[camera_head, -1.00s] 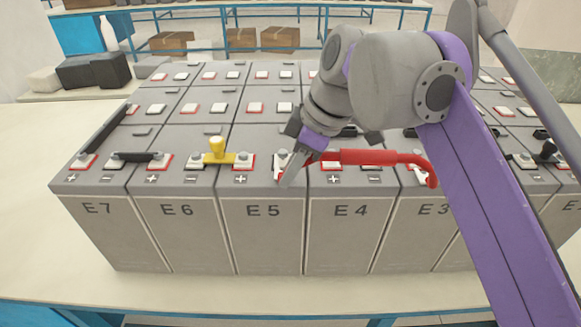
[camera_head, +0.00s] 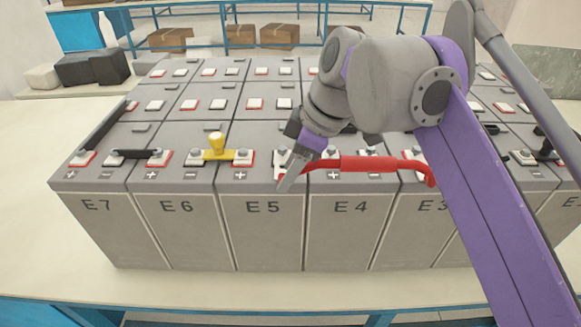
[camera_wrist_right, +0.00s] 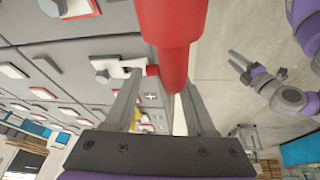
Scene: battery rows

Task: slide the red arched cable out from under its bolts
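The red arched cable (camera_head: 368,163) lies along the front row of batteries, from E5 across E4 to E3. Its right end bends down beside a terminal on E3. In the right wrist view the thick red sleeve (camera_wrist_right: 172,35) fills the upper middle, with a pale forked lug (camera_wrist_right: 122,67) at a bolt (camera_wrist_right: 102,75). My right gripper (camera_head: 288,182) is at the cable's left end over E5.
A yellow-knobbed link (camera_head: 217,150) bridges E6 and E5. Black links (camera_head: 140,156) sit on E7 and E6. More rows of batteries with raised terminals stand behind. The pale tabletop (camera_head: 30,225) is bare at the left and along the front.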

